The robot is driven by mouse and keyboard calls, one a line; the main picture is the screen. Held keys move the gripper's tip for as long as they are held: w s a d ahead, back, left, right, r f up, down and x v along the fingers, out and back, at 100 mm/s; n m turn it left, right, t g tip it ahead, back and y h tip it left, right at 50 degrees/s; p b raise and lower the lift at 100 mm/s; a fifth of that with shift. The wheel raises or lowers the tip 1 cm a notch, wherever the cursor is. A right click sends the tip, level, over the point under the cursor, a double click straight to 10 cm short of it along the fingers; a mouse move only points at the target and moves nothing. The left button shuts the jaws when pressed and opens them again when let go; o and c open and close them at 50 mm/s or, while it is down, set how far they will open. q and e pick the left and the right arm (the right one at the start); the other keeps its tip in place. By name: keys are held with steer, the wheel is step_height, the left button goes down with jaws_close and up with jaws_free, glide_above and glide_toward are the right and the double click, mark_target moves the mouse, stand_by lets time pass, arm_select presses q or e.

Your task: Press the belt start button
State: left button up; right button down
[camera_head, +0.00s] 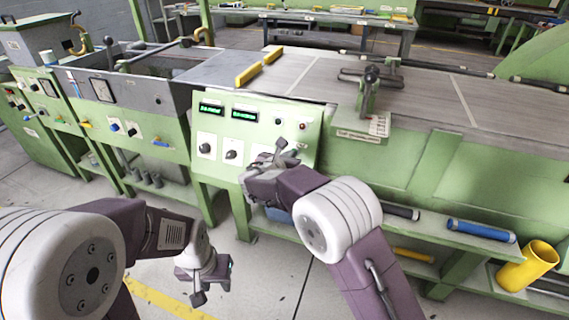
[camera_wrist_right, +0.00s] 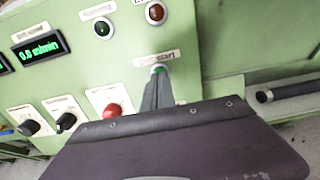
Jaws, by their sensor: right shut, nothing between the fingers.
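The belt start button (camera_wrist_right: 158,69) is a green button under a label ending in "start" on the green control panel (camera_wrist_right: 75,75). In the right wrist view my right gripper (camera_wrist_right: 157,76) is shut and empty. Its fingertips are at the button and cover most of it; I cannot tell whether it is pressed in. In the head view the right gripper (camera_head: 277,152) is in front of the panel (camera_head: 228,160) and hides its right lower part. My left gripper (camera_head: 205,286) hangs low at the left, away from the panel; its opening is unclear.
A red button (camera_wrist_right: 112,110) and black knobs (camera_wrist_right: 66,122) are left of the fingers. The conveyor belt (camera_head: 315,72) with yellow pieces (camera_head: 249,74) runs behind the panel. A shelf holds a blue roller (camera_head: 480,230).

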steer(key=shift+w+d+f, duration=0.15)
steer(key=shift+w, duration=0.25)
